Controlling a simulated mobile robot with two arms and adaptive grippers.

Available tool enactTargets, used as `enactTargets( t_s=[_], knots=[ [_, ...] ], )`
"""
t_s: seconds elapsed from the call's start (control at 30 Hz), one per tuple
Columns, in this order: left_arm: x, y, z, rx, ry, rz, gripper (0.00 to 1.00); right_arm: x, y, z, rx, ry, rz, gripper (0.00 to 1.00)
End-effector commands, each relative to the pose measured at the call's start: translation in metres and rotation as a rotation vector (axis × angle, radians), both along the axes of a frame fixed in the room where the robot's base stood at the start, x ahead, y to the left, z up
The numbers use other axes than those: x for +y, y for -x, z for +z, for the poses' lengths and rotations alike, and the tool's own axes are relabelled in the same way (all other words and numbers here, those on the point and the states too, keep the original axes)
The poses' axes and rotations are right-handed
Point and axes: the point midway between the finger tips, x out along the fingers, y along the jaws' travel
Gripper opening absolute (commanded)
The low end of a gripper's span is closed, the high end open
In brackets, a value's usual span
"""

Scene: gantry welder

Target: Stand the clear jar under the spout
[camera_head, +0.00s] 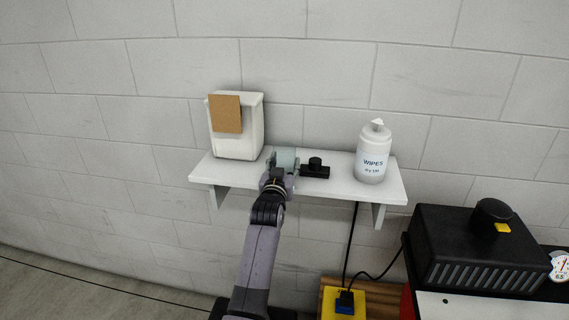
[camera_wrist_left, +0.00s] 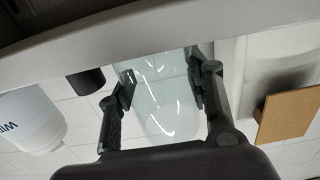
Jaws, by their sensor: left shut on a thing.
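The clear jar (camera_head: 287,155) is pale and glassy, at the shelf between a white container and a small black device. My left gripper (camera_head: 281,173) is shut on it from the front. In the left wrist view, the two dark fingers of the gripper (camera_wrist_left: 161,84) press on either side of the jar (camera_wrist_left: 164,110). That view is upside down, and the shelf edge hides the jar's lower end. I cannot tell whether the jar touches the shelf. No spout can be made out clearly. My right gripper is not in view.
The white shelf (camera_head: 340,188) carries the white container (camera_head: 240,145) with a brown patch, the black device (camera_head: 316,170) close right of the jar, and a wipes bottle (camera_head: 372,155). Bare shelf shows between device and bottle. A black machine (camera_head: 470,250) stands at lower right.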

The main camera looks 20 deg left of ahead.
Motion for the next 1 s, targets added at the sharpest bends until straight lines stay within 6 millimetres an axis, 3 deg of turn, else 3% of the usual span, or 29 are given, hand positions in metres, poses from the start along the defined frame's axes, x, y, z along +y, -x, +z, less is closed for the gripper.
enactTargets(
  t_s=[0.17,0.2,0.47,1.0],
  knots=[
    [-0.0003,-0.0002,-0.0032,-0.001,0.000,0.000,0.17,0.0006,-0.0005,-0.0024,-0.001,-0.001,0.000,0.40],
    [-0.0002,-0.0001,-0.0022,0.000,0.000,0.000,0.49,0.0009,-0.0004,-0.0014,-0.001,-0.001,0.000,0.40],
    [-0.0002,-0.0001,-0.0021,0.000,0.000,0.000,0.66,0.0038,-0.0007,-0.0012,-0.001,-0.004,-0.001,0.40],
    [0.0004,-0.0002,0.0010,0.001,-0.001,-0.002,0.67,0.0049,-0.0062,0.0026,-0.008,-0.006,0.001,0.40]
  ],
)
